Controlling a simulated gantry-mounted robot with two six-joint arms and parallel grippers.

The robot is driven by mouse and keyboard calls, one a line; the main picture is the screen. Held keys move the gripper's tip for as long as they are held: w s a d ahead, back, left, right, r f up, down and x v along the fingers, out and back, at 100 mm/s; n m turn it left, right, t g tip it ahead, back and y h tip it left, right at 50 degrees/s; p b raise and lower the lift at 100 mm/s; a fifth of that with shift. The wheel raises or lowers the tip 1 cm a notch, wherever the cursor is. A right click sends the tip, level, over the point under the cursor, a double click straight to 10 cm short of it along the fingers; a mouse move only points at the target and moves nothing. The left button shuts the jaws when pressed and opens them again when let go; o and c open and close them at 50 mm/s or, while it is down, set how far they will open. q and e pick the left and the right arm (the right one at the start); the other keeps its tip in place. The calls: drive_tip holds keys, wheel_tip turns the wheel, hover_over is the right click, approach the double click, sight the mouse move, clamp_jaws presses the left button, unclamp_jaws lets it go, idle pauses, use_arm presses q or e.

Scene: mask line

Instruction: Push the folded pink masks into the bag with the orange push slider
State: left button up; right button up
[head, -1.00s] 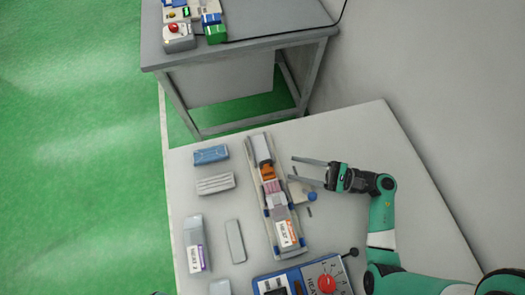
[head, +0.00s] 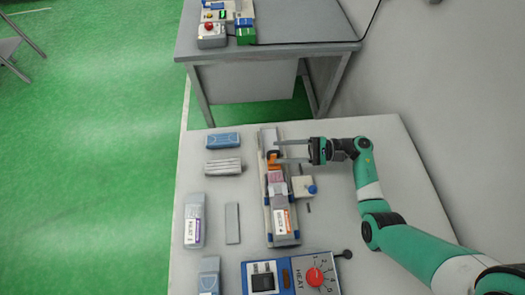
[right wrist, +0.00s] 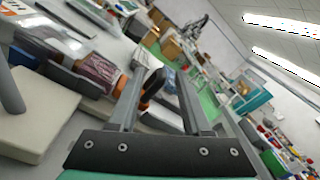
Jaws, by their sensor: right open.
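The orange push slider (head: 272,158) sits in the upper part of the long grey track. The folded pink masks (head: 276,177) lie in the track just below it. The bag (head: 281,220), with a white and orange label, lies at the track's lower end. My right gripper (head: 279,151) is open, its two fingers reaching in from the right, with their tips at the slider. In the right wrist view, orange parts of the slider (right wrist: 141,56) show at the fingertips; whether they touch is unclear. The pink masks (right wrist: 98,71) show at left there. My left gripper is out of view.
A small pale block with a blue knob (head: 304,187) stands right of the track. A blue HEAT sealer (head: 291,275) sits below. Blue and white packs (head: 223,140) and other packs lie left of the track. The table's right side is clear apart from my arm.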

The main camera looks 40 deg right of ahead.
sight(270, 152)
drive_tip(key=x, duration=0.6)
clamp_jaws()
idle(1.2)
